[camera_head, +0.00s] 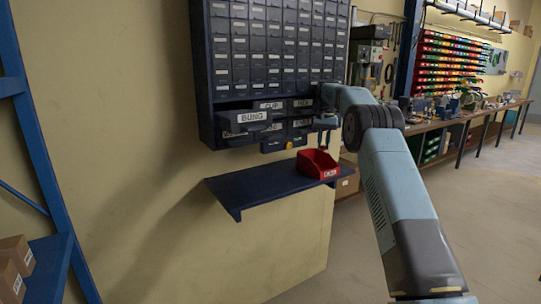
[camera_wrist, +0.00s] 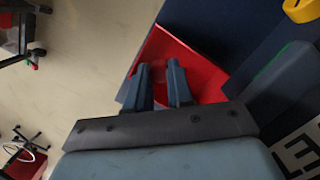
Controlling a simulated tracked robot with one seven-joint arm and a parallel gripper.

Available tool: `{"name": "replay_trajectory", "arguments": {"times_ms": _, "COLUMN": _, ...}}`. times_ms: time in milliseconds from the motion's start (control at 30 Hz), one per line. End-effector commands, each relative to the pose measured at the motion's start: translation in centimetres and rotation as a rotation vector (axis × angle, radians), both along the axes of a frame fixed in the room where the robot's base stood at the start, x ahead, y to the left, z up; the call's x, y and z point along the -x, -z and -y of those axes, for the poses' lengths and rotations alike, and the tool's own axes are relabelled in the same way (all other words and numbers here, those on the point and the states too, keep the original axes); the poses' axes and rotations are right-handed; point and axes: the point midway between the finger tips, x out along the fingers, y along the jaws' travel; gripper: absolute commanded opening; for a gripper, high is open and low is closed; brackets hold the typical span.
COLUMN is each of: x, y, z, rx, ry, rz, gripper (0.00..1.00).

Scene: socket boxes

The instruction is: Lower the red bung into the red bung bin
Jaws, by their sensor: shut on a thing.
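The red bin (camera_head: 317,164) stands on the dark blue wall shelf, with a small white label on its front. In the wrist view the red bin (camera_wrist: 205,80) lies below and beyond my fingers. My gripper (camera_head: 323,140) is just above the bin, pointing down. In the wrist view my gripper (camera_wrist: 159,68) has its two blue fingers a small gap apart, with red between them. The red bung between them is hard to tell apart from the red bin behind it.
The dark shelf (camera_head: 250,186) is otherwise bare to the left of the bin. Above it hangs a drawer cabinet (camera_head: 262,50), with the drawer labelled BUNG (camera_head: 246,120) pulled out. A yellow thing (camera_wrist: 303,9) sits at the upper right of the wrist view.

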Motion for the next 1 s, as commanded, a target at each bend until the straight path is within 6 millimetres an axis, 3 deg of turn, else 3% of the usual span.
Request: {"name": "replay_trajectory", "arguments": {"times_ms": 1000, "x": 0.1, "y": 4.4, "z": -0.2, "rx": -0.001, "ry": -0.002, "rz": -0.005, "gripper": 0.00}}
